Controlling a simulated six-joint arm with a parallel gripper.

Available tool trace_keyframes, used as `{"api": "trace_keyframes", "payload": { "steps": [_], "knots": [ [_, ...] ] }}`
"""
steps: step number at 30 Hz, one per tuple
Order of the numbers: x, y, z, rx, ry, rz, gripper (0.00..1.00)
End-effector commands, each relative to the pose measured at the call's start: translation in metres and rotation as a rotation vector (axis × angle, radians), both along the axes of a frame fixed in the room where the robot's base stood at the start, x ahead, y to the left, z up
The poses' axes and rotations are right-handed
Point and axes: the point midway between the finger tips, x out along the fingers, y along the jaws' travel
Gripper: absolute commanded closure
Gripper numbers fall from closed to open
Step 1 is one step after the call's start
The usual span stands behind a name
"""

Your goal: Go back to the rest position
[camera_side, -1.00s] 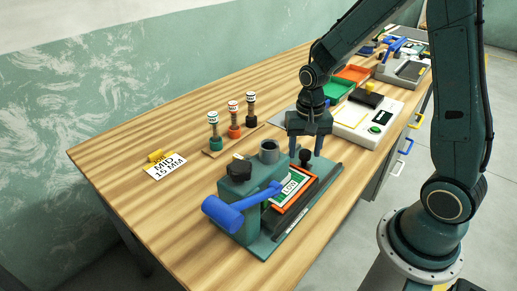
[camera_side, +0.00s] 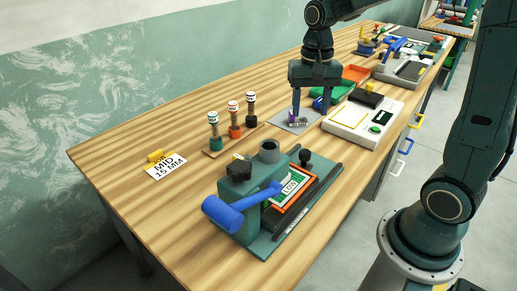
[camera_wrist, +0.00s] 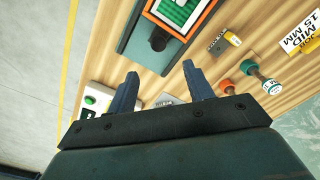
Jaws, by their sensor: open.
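My gripper (camera_side: 313,100) is open and hangs over the bench, above a grey plate (camera_side: 283,124) at the middle of the work area. Nothing shows between its two blue-grey fingers in the wrist view (camera_wrist: 158,92). The green press fixture (camera_side: 236,190) with its blue handle (camera_side: 222,214) stands in front of the gripper and apart from it. An orange-framed green card (camera_side: 291,186) lies in the fixture. In the wrist view the framed card (camera_wrist: 182,12) is at the top, beyond the fingers.
Several stamps with green, orange and black bases (camera_side: 234,120) stand on a wooden strip left of the gripper. A white device (camera_side: 345,132) sits close on the right. Green and orange trays (camera_side: 354,74) lie behind.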

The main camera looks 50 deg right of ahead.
Motion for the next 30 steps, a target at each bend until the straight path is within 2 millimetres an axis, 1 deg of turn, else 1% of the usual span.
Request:
{"api": "trace_keyframes", "payload": {
  "steps": [3, 14, 19, 23, 30],
  "knots": [
    [0.0, 0.0, 0.004, 0.0, 0.0, 0.0, 0.48],
    [-0.001, 0.0, 0.004, 0.0, -0.001, 0.002, 0.48],
    [-0.006, 0.004, 0.01, -0.004, -0.02, 0.03, 0.48],
    [-0.015, 0.011, 0.02, -0.012, -0.055, 0.084, 0.48],
    [-0.046, 0.027, 0.043, -0.04, -0.153, 0.242, 0.48]
  ]
}}
